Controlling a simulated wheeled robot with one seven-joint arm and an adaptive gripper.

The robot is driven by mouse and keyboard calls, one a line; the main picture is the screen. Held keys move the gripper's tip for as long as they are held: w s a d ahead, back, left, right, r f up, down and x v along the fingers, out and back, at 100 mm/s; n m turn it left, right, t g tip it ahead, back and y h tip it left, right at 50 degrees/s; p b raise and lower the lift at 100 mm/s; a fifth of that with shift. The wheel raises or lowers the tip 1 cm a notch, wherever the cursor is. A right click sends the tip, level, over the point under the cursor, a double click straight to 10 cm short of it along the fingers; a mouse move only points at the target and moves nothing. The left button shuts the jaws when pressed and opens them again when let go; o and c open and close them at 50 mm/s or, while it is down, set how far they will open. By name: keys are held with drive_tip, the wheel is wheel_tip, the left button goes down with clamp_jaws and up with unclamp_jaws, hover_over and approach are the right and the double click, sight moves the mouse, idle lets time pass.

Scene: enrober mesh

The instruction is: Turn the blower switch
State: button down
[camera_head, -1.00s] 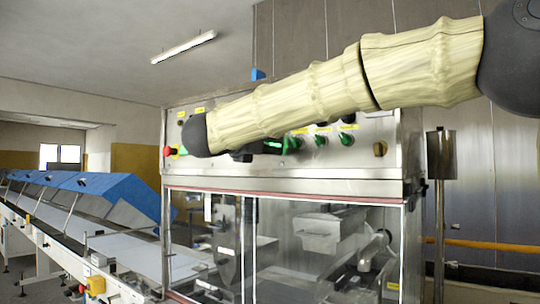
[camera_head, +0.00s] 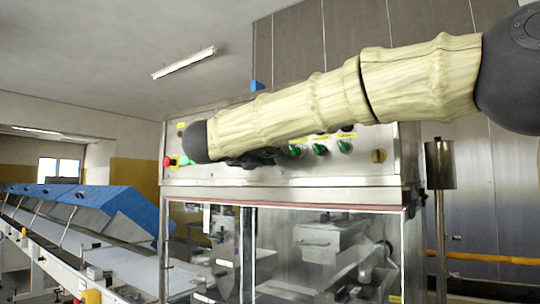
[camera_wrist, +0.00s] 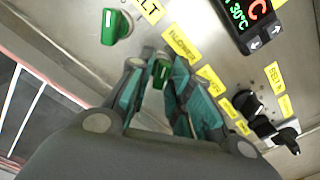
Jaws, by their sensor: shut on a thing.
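The blower switch is a green knob (camera_wrist: 161,72) on the steel control panel, beside a yellow label (camera_wrist: 180,43) that appears to read BLOWER. In the wrist view my gripper (camera_wrist: 162,84) has its teal fingers on both sides of this knob and is shut on it. The knob's handle shows between the fingertips; its exact angle is hard to tell. In the head view my gripper (camera_head: 252,158) is a dark shape against the panel, partly behind my arm, and the blower switch cannot be made out there.
Another green knob (camera_wrist: 115,26) sits to the left, near a label ending in LT. A temperature display (camera_wrist: 250,20) and black switches (camera_wrist: 262,126) are to the right. A red emergency button (camera_head: 168,161) is at the panel's left. Glass doors (camera_head: 325,250) lie below.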

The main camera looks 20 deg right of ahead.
idle(0.4)
drive_tip(key=c, duration=1.5)
unclamp_jaws()
drive_tip(key=v, duration=1.2)
